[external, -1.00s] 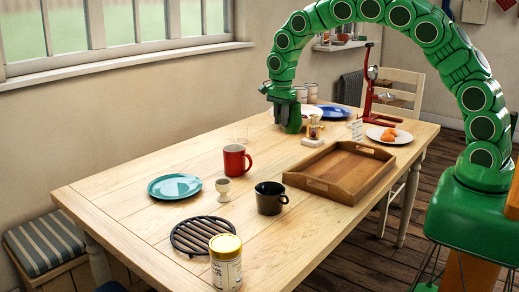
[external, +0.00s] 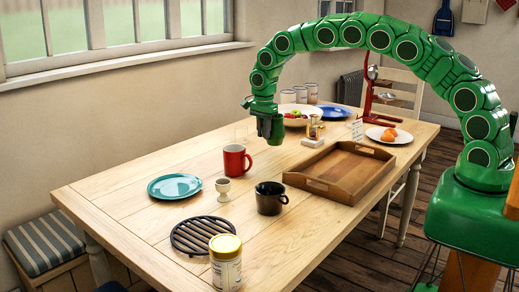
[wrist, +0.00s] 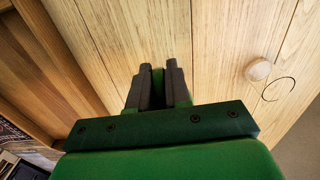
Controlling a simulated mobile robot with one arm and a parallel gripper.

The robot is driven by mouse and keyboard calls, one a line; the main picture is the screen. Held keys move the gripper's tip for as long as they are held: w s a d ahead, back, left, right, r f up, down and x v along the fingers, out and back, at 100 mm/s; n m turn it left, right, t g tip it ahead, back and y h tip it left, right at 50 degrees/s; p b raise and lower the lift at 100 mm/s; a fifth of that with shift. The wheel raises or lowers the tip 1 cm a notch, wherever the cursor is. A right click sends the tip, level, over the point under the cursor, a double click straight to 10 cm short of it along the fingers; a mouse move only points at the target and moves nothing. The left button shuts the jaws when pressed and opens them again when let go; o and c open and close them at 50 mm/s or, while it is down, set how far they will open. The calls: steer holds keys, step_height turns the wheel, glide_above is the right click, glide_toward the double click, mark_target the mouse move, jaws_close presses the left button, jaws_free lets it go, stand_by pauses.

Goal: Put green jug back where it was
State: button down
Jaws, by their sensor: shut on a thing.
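The green jug (external: 278,133) is in my gripper (external: 268,122), held in the air above the far middle of the wooden table. My dark jaws are shut on it, and the arm hides part of its shape. In the wrist view my gripper (wrist: 158,88) points away from the camera, with a strip of the green jug (wrist: 158,76) showing between the two jaws. Most of the jug is hidden there. Bare table boards (wrist: 215,45) lie beyond it.
The wooden tray (external: 342,171) lies to the right, near the table's edge. A red mug (external: 235,160), teal plate (external: 175,187), egg cup (external: 224,191) and black mug (external: 269,198) stand nearer. A white bowl (external: 300,112) and blue plate (external: 333,113) are behind.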

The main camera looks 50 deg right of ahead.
steer(key=shift+w+f, duration=0.2)
steer(key=shift+f, duration=0.5)
steer(key=shift+w+f, duration=0.2)
steer(key=shift+f, duration=0.5)
steer(key=shift+w+f, duration=0.2)
steer(key=shift+f, duration=0.5)
steer(key=shift+a+f, duration=0.1)
steer(key=c, duration=1.1)
jaws_free()
step_height(320, 180, up, 12)
steer(key=shift+s+r, duration=0.1)
